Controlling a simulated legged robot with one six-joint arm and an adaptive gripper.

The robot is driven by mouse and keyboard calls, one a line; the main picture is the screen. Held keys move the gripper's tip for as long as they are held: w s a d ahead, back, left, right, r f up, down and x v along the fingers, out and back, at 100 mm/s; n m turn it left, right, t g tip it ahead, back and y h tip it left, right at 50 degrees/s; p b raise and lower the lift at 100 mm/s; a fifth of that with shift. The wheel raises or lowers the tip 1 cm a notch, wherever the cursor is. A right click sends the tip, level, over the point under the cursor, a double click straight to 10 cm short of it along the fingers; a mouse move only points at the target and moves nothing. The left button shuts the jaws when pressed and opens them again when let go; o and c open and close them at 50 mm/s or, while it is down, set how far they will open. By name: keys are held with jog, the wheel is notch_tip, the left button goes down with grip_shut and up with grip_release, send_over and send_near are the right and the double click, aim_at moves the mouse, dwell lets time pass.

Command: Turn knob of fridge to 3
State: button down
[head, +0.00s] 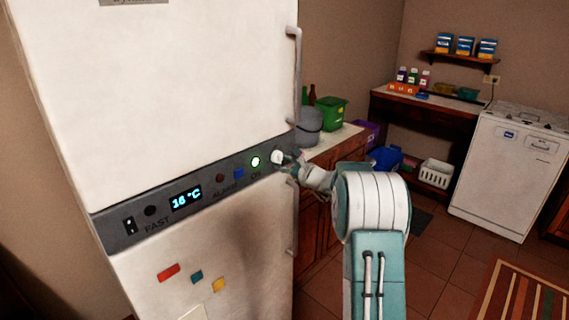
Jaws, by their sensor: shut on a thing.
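The white fridge (165,80) fills the left of the head view. A dark control strip (215,190) crosses its front, with a lit display reading 16 °C (186,199), a green-lit button (255,162) and a white round knob (277,157) at the strip's right end. My gripper (284,160) is at the knob and shut on it, reaching in from the right. The fingers are small and partly hide the knob. The number the knob points to is too small to read.
A fridge door handle (295,85) rises just above the knob. A counter (335,145) with a green bin (331,113) and a grey bucket (308,125) stands behind my gripper. A white appliance (508,170) is at the far right. Tiled floor lies open between.

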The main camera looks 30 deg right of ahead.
jog(key=shift+a+r, duration=0.25)
jog(key=shift+a, duration=0.05)
jog(key=c, duration=0.6)
grip_release()
jog(key=shift+w, duration=0.1)
jog(key=shift+o, duration=1.2)
jog(key=shift+a, duration=0.15)
jog(key=v, duration=1.2)
jog(key=shift+f, duration=0.1)
